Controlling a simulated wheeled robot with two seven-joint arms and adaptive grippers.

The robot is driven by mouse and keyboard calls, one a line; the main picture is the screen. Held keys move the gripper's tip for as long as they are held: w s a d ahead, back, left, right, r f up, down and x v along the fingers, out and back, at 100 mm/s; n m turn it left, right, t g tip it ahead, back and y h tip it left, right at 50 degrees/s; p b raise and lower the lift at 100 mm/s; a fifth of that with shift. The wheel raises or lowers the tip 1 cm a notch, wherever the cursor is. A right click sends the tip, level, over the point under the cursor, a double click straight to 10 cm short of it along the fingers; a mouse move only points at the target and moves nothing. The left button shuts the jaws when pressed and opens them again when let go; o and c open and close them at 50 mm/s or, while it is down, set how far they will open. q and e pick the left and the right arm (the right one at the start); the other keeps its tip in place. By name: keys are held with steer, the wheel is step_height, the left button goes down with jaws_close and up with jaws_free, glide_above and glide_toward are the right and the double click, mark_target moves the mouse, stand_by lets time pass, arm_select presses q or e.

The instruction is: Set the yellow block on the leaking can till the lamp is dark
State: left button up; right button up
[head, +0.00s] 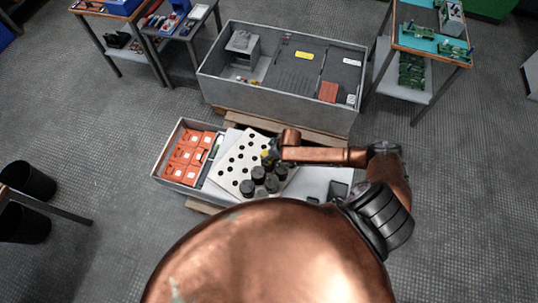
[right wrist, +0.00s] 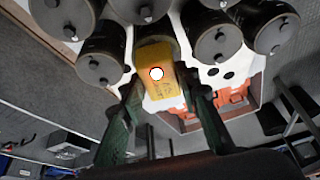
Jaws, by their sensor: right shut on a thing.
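My right gripper (head: 270,156) reaches in from the right over the perforated white plate. In the right wrist view its two dark green fingers (right wrist: 160,98) are shut on the yellow block (right wrist: 158,72), one on each side. The block has a round white spot on its near face and dark printing. It shows in the head view as a small yellow patch (head: 265,155). Several dark cans (head: 258,174) stand on the plate beside and below the gripper. One can (right wrist: 150,12) is just behind the block; I cannot tell whether they touch. I cannot tell which can leaks. My left gripper is out of view.
The white plate (head: 228,165) lies in a grey tray (head: 157,168) with orange parts (head: 190,155) at its left. A larger grey cabinet (head: 285,100) stands behind. Side tables (head: 433,45) stand at the back right and left. Floor around is open.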

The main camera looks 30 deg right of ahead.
steer(key=o, duration=1.3)
steer(key=v, duration=1.2)
